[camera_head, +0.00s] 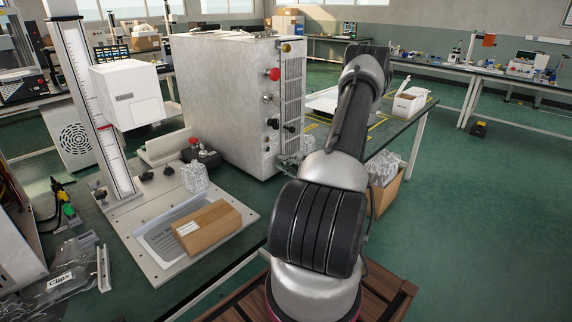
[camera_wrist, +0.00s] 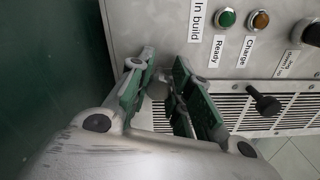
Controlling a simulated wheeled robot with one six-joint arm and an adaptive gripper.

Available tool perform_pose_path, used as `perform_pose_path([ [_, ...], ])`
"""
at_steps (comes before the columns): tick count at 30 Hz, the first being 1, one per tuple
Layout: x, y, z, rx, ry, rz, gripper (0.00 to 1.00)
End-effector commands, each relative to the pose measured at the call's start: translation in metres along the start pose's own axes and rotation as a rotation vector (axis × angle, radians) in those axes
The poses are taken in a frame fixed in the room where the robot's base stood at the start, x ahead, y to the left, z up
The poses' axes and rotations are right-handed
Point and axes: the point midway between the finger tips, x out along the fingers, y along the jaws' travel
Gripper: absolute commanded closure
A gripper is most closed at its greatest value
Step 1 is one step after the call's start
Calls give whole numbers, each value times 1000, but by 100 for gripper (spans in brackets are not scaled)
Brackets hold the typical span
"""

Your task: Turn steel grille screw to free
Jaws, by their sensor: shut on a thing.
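The steel grille (camera_wrist: 235,106) is a slotted panel at the foot of a grey metal cabinet face in the wrist view. A grey, rounded screw (camera_wrist: 157,89) sits at the grille's left end, between the green-padded fingers of my gripper (camera_wrist: 163,88). The fingers are shut on it from both sides and hide much of it. How far it is turned cannot be told. In the head view my arm hides most of the contact area.
The cabinet (camera_head: 225,105) stands on a bench, with a red button (camera_head: 273,74) on its front. Green and orange lamps (camera_wrist: 260,20) sit above the grille. A cardboard box (camera_head: 207,228) lies on a plate at left. Open green floor (camera_head: 480,220) lies to the right.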

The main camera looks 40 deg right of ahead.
Motion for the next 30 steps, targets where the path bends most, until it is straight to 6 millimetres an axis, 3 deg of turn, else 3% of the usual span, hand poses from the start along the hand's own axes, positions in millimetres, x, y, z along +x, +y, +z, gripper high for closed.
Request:
perform_pose_path([
  [1,0,1,0,1,-1,2,100],
  [2,0,1,0,1,-1,2,74],
  [5,0,1,0,1,-1,1,57],
  [17,-7,0,0,1,1,0,57],
  [30,-96,0,-1,3,4,0,57],
])
